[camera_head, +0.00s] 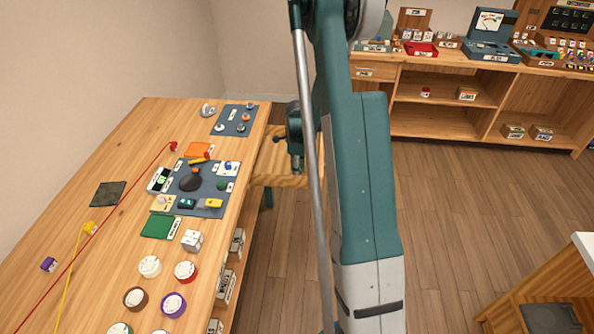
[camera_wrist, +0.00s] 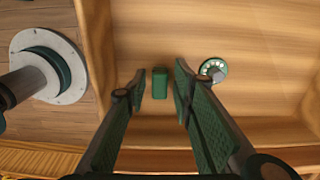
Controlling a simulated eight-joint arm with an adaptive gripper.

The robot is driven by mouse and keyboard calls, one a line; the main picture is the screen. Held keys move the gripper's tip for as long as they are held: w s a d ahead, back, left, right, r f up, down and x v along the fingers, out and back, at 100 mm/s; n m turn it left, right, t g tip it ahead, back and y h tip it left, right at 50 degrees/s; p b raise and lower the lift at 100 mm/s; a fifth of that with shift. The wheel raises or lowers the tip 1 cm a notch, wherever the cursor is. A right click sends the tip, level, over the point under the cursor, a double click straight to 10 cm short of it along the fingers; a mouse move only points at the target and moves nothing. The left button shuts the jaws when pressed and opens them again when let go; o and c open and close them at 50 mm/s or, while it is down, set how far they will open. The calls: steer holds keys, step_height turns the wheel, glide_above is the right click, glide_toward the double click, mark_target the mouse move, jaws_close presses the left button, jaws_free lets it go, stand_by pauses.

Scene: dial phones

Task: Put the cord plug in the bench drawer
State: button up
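In the wrist view, a small green block-like piece (camera_wrist: 160,83), which looks like the cord plug, is in a wooden drawer (camera_wrist: 240,133). My gripper (camera_wrist: 155,88) is open above the drawer, with one finger on each side of the green piece and visible gaps between. I cannot tell whether the piece rests on the drawer floor or is just above it. A green-rimmed dial (camera_wrist: 213,70) lies in the drawer to the right.
The bench (camera_head: 128,130) holds a blue mat (camera_head: 203,182) with several small parts, a green mat (camera_head: 160,227) and several round dials. A red cord (camera_head: 120,200) and yellow cord (camera_head: 73,270) cross its left side. Drawer walls stand close around my gripper.

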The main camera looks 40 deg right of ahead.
steer(key=shift+r, duration=0.1)
stand_by(0.3)
step_height(320, 180, up, 12)
steer(key=p, duration=0.2)
steer(key=shift+p, duration=0.35)
steer(key=shift+r, duration=0.1)
stand_by(0.7)
